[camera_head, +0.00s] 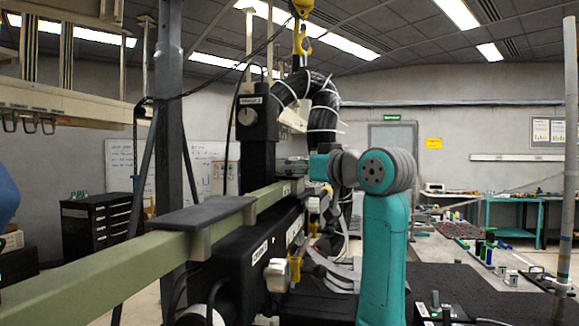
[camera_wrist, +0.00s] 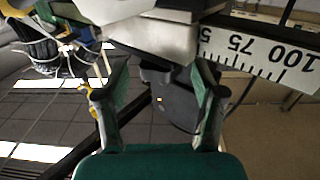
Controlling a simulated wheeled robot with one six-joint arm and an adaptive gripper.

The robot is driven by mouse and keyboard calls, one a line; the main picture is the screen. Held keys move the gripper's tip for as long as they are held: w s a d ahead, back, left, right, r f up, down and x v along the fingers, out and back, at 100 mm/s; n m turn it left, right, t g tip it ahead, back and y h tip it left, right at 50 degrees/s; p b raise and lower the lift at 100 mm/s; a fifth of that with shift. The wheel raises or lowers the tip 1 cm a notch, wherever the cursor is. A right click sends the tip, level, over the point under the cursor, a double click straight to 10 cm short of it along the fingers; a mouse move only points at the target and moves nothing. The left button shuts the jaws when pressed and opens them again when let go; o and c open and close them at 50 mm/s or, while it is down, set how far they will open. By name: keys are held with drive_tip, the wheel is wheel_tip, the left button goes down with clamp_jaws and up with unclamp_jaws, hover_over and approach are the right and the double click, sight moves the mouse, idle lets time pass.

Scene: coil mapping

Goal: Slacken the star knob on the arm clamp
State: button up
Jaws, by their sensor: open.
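In the wrist view my gripper (camera_wrist: 160,80) is open, with a green-padded finger on each side. In the head view my teal arm reaches toward the pale green beam (camera_head: 120,262); the knob cannot be made out there.
A black post (camera_head: 258,140) with a round grey knob (camera_head: 247,116) rises behind the beam. Thick black cables (camera_head: 323,110) hang beside it under a yellow hook (camera_head: 301,38). A black labelled housing (camera_head: 245,265) lies below the beam. A grey steel column (camera_head: 168,110) stands left.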

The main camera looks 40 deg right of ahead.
drive_tip(key=shift+w, duration=1.4)
drive_tip(key=c, duration=1.2)
drive_tip(key=shift+o, duration=0.2)
drive_tip(key=shift+d, duration=0.1)
